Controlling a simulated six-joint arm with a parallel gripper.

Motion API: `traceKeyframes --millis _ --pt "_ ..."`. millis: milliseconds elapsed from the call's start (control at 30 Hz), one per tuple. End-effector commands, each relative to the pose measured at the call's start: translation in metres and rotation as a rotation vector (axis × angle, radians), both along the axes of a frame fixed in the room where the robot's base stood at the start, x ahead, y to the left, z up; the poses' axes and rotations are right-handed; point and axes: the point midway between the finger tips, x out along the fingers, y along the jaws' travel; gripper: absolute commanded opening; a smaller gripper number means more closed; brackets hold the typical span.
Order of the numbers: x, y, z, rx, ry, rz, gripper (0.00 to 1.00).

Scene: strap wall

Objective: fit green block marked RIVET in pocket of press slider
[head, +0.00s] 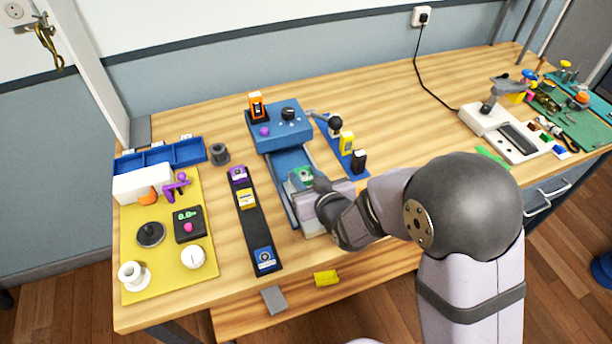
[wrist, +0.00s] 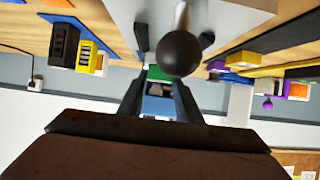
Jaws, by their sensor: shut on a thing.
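The green block (head: 304,173) shows at the end of my gripper (head: 305,182), over the press slider. In the wrist view the green block (wrist: 158,73) is between the two dark fingertips, and my gripper (wrist: 160,80) is shut on it. The RIVET marking cannot be read. The press slider (head: 312,228) is a grey plate in front of the blue press (head: 282,132); it also shows in the wrist view (wrist: 240,10), with a dark ball knob (wrist: 180,53) close to the camera. My gripper hides the pocket, so I cannot tell whether the block is in it.
A dark strip (head: 249,225) with purple, yellow and blue blocks lies left of the slider. Yellow and black blocks (head: 347,142) stand on a blue strip to its right. A yellow mat (head: 165,270) with several items is at far left. Table beyond the press is clear.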

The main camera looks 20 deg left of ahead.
Motion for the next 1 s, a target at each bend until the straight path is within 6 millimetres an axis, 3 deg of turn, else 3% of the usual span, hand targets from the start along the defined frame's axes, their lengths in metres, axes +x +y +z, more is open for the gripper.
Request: traceKeyframes --millis 400,433,500,1000 --pt "0.0 0.0 -0.006 0.003 -0.003 0.0 0.0" --pt "0.0 0.0 -0.008 0.0 0.0 0.0 0.38" --pt "0.0 0.0 -0.008 0.0 0.0 0.0 0.5" --pt "0.0 0.0 0.003 0.0 0.0 0.0 0.5"
